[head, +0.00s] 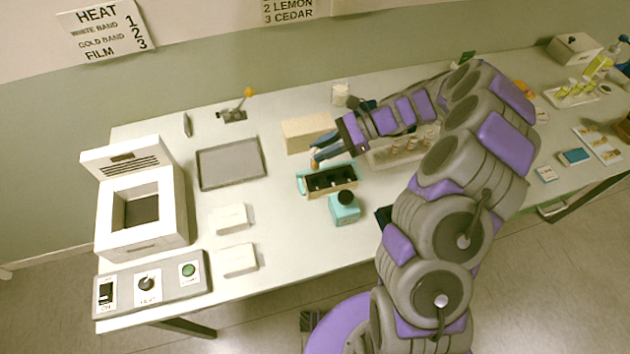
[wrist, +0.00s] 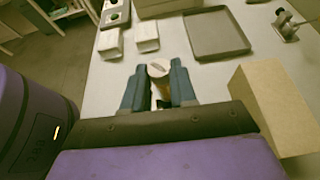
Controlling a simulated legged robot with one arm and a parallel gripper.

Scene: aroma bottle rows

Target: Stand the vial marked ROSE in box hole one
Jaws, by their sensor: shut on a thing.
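My gripper (head: 322,152) is shut on a small vial with a pale top; in the wrist view the vial (wrist: 158,71) sits between the two blue fingers (wrist: 158,86). Its label cannot be read. In the head view the vial (head: 314,160) shows brownish at the fingertips, just above the back of the teal box. The teal box (head: 302,186) has dark holes in a row; the fingers are over its back left part. Whether the vial touches the box cannot be told. The box is not seen in the wrist view.
A teal bottle (head: 345,211) with a black cap stands in front of the box. A tan block (head: 305,133) lies behind it. A rack (head: 378,160) with several vials is to the right, partly behind my arm. A grey tray (head: 230,164) and white blocks (head: 238,260) lie left.

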